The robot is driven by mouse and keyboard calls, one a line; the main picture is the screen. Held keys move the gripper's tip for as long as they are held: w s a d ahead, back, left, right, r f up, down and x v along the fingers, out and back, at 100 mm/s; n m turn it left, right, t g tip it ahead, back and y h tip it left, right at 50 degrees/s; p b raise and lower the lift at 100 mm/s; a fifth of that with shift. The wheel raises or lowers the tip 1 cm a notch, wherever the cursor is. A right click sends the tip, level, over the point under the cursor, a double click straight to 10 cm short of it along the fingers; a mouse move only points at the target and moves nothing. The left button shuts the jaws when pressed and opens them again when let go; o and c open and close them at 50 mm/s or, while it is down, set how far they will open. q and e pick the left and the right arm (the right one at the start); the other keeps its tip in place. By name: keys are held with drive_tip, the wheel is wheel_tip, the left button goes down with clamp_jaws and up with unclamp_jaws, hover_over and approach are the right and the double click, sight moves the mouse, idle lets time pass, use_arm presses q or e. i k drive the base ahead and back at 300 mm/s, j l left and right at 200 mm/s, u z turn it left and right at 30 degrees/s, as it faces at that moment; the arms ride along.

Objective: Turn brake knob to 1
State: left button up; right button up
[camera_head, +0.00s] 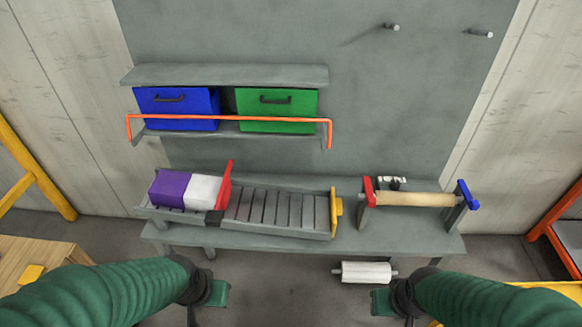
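No number or marking that identifies the brake knob is legible. A yellow knob-like part (336,211) sits at the right end of the grey slatted roller tray (285,230) on the bench. A blue end piece (467,195) and a red end piece (369,192) flank the tan roll (415,199) at the right. My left gripper (208,296) is low in front of the bench, below the tray. My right gripper (392,302) is low at the right, below the white roller. Both are apart from the bench, and their finger openings cannot be made out.
A purple and white block (186,189) lies on the tray beside a red upright plate (225,186). Blue (176,108) and green (277,109) bins stand on a shelf behind an orange rail (230,118). A white roller (366,272) hangs below the bench's front edge.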

sight(395, 184)
drive_tip(key=i+l+u, duration=0.1)
drive_tip(key=i+l, duration=0.2)
drive_tip(key=i+l+u, duration=0.15)
drive_tip(key=i+l, duration=0.15)
drive_tip(key=i+l+u, duration=0.1)
drive_tip(key=i+l, duration=0.2)
drive_tip(key=l, duration=0.25)
drive_tip(key=i+l+u, duration=0.15)
drive_tip(key=l, duration=0.25)
drive_tip(key=i, duration=0.1)
